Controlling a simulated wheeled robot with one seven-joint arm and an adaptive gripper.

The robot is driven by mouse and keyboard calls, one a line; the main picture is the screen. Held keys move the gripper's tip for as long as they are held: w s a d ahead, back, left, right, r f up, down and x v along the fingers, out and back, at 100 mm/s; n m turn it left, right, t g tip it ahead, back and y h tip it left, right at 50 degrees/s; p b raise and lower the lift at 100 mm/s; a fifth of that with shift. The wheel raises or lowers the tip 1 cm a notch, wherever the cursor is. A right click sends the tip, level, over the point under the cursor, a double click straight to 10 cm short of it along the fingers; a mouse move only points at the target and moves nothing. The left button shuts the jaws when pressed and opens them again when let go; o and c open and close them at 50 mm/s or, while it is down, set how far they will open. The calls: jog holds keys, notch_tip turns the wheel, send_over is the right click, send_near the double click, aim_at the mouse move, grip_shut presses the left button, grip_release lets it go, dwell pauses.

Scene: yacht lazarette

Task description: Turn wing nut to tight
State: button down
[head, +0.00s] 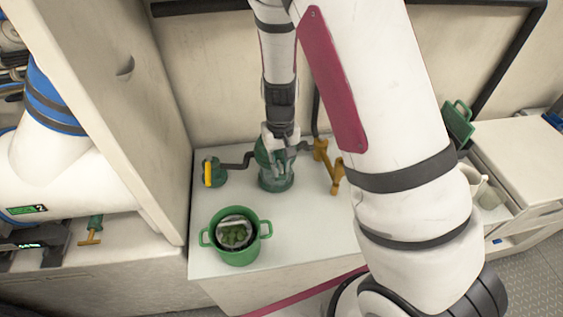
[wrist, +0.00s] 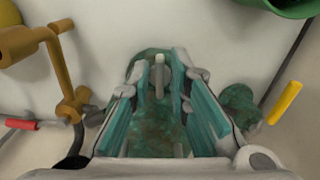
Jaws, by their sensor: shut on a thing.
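A green cylindrical strainer-like housing (head: 276,182) stands upright on the white counter, with pipes to either side. My gripper (head: 277,143) reaches down over its top. In the wrist view my gripper (wrist: 160,84) has its two fingers over the mottled green housing (wrist: 150,128). A pale, narrow upright piece, which looks like the wing nut (wrist: 159,72), shows between the fingertips. The jaws are shut on it. Its full shape and its angle are hidden by the fingers, and I cannot tell how tight it is.
A green two-handled pot (head: 239,255) with green contents stands in front on the counter (head: 300,236). A yellow-handled valve (head: 213,172) is left of the housing, and ochre pipework (head: 324,156) is to its right. A tall pale panel (head: 120,110) closes off the left.

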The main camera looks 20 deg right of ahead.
aim_at(280, 165)
jog(key=shift+w+m, duration=0.1)
jog(key=shift+m, duration=0.9)
jog(key=c, duration=1.8)
grip_release()
notch_tip(280, 165, up, 12)
